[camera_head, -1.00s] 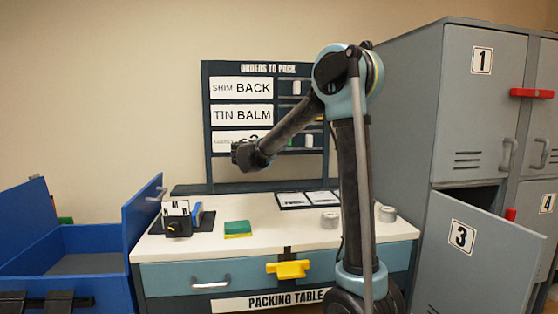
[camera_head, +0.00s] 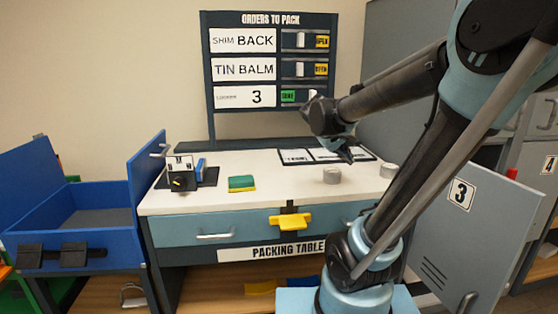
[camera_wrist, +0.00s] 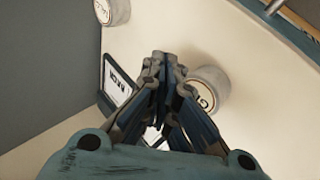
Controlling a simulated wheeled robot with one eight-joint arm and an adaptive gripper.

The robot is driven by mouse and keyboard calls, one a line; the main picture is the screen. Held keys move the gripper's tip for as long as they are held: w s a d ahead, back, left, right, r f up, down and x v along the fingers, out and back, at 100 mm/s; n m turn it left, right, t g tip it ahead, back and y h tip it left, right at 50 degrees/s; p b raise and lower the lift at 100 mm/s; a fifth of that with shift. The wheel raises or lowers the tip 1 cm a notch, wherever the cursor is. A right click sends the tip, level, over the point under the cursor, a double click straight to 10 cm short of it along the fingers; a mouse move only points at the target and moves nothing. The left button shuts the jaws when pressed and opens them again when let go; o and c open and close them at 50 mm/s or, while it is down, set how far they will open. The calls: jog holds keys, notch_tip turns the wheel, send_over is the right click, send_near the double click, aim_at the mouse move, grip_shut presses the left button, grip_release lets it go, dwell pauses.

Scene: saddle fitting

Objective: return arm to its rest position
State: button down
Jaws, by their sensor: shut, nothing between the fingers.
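My arm reaches in from the right of the head view and bends down over the packing table (camera_head: 225,203). My gripper (camera_head: 350,153) is in the air over the back right part of the tabletop, near the dark framed cards (camera_head: 327,154) and a grey tin (camera_head: 332,175). In the wrist view my gripper (camera_wrist: 165,62) has its fingers together and empty. The tin (camera_wrist: 212,88) shows just right of the fingers there, and a framed card (camera_wrist: 116,87) shows to their left. I cannot tell the exact height above the table.
The orders board (camera_head: 205,85) stands behind the table. A second tin (camera_head: 389,170), a green and yellow sponge (camera_head: 242,183) and a small black device (camera_head: 181,174) are on the table. A blue bin (camera_head: 100,245) is left. Locker door 3 (camera_head: 455,235) hangs open at right.

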jog(key=s+a+f+m+g+y, duration=0.1)
jog(key=s+a+f+m+y, duration=0.1)
jog(key=s+f, duration=0.5)
jog(key=s+a+f+m+g+y, duration=0.2)
jog(key=s+f, duration=0.6)
jog(key=s, duration=0.6)
jog(key=a+y, duration=0.1)
jog(key=y, duration=0.1)
jog(key=shift+f+y, duration=0.15)
jog(key=shift+y, duration=0.15)
jog(key=shift+s+d, duration=0.1)
